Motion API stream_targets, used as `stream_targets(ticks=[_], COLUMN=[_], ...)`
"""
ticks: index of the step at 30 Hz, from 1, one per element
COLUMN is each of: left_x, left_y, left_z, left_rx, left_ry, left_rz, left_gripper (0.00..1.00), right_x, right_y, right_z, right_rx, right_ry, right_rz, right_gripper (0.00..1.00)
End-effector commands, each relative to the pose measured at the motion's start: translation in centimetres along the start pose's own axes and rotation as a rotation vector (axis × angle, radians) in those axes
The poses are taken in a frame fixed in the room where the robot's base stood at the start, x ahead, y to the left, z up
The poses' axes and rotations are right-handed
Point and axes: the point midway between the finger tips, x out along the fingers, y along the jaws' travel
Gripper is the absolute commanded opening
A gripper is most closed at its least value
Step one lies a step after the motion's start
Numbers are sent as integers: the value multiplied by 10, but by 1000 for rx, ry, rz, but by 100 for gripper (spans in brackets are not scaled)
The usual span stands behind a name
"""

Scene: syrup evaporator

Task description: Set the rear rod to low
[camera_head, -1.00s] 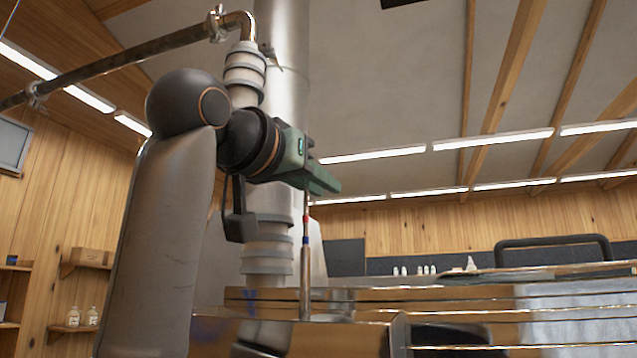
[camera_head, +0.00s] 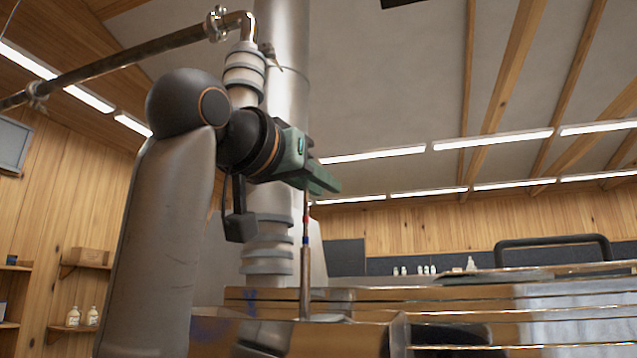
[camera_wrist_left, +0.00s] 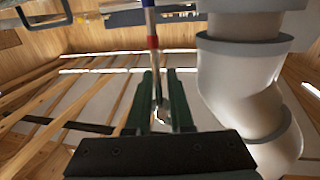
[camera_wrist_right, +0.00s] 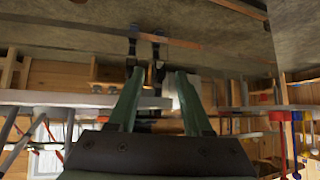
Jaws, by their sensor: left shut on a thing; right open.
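A thin upright rod (camera_head: 306,218) with a red and a blue band stands in a metal sleeve (camera_head: 305,285) in the head view. It is the only such rod I make out there; I cannot tell from its looks that it is the rear one. My left gripper (camera_head: 322,184) is shut on the rod's upper end. The left wrist view shows the banded rod (camera_wrist_left: 151,30) running between the green fingers (camera_wrist_left: 160,90). My right gripper (camera_wrist_right: 158,90) is open and empty in the right wrist view, and is out of the head view.
A large metal stack (camera_head: 283,110) and a grey-banded pipe (camera_head: 268,245) stand close behind my left gripper. Shiny metal pan edges (camera_head: 480,305) spread low to the right. A copper-coloured pipe (camera_head: 130,58) crosses the upper left. The air right of the gripper is clear.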

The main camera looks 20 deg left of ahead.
Motion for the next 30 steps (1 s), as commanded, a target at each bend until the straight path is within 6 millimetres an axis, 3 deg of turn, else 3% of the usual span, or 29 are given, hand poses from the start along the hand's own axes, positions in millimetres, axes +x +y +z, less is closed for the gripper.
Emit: stream_targets(ticks=[12, 20, 21, 24, 30], left_x=[-1, 0, 0, 0, 0], left_y=[0, 0, 1, 1, 0], left_z=[30, 31, 31, 31, 30], left_rx=[0, 1, 1, 1, 1], left_ry=[3, -5, -6, -5, -1], left_rz=[0, 1, 1, 1, 0], left_gripper=[0, 0, 21, 33, 37], right_x=[19, 18, 18, 18, 18], right_y=[1, 1, 1, 1, 1], right_z=[21, 19, 19, 19, 19], right_rx=[0, 0, 0, 0, 0], right_ry=[0, 0, 0, 0, 0], right_rz=[0, 0, 0, 0, 0], right_gripper=[50, 50, 50, 50, 50])
